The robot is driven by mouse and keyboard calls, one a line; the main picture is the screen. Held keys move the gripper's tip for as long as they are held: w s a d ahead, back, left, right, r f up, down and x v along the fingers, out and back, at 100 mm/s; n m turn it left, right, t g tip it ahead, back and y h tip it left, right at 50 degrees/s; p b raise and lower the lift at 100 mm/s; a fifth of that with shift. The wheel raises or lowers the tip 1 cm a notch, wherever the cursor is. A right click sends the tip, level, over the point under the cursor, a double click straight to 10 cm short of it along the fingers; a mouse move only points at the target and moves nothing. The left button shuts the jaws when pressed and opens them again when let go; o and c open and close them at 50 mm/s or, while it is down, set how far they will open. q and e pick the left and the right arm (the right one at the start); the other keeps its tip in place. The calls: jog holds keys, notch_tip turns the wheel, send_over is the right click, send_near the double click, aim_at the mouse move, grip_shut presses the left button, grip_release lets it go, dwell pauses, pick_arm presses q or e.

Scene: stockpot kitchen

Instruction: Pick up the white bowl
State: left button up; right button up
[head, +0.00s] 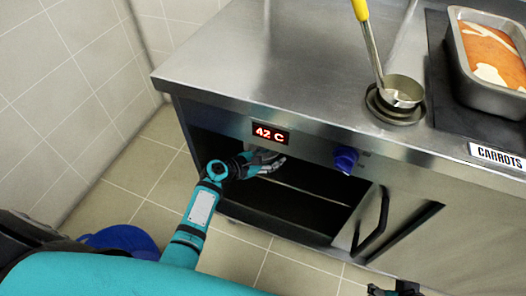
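No white bowl can be made out in the head view. My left gripper (279,164) is at the upper part of the open, dark warming cabinet (300,200), just under its red 42 C display (270,134). Its grey fingers point right into the opening. The picture is too small to tell whether they are open or hold anything. The cabinet's inside is dark, and the counter hides its upper part. Part of my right gripper (395,291) shows at the bottom edge, dark and cut off.
The steel counter (270,60) overhangs the cabinet. On it are a yellow-handled ladle (403,91) in a round holder and a pan of orange food (490,52) above a CARROTS label (497,156). A blue knob (345,159) and a door handle (371,219) stick out in front.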

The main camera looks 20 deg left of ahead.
pick_arm(q)
jog(key=shift+c, duration=0.2)
grip_shut()
jog(key=shift+w+r, duration=0.1)
dwell(0.4)
